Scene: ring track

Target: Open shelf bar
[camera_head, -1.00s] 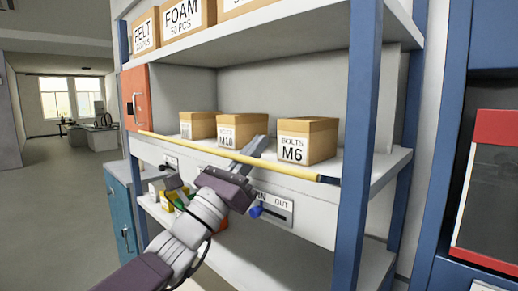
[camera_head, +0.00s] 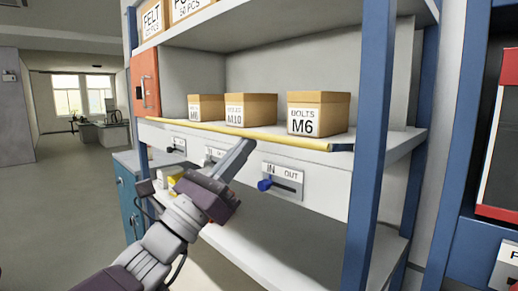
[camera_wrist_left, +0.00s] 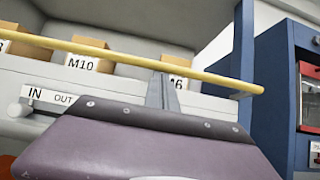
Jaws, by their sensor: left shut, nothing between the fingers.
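The shelf bar (camera_head: 215,131) is a thin yellow rod along the front edge of the middle shelf, below the boxes; it also crosses the left wrist view (camera_wrist_left: 110,53). My left gripper (camera_head: 249,144) is shut and empty, its fingertips just under the bar in the head view. In the left wrist view its fingers (camera_wrist_left: 160,80) point up toward the bar; I cannot tell whether they touch it. A white IN/OUT plate (camera_head: 288,189) with a blue knob (camera_head: 264,185) is on the panel below. A second plate is partly hidden by the gripper. My right gripper is not seen.
Boxes labelled M10 (camera_head: 250,108) and M6 (camera_head: 318,115), and a smaller one, stand behind the bar. Blue posts (camera_head: 372,150) frame the shelf at the right. An orange box (camera_head: 145,83) is at the left. The lower shelf is mostly clear.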

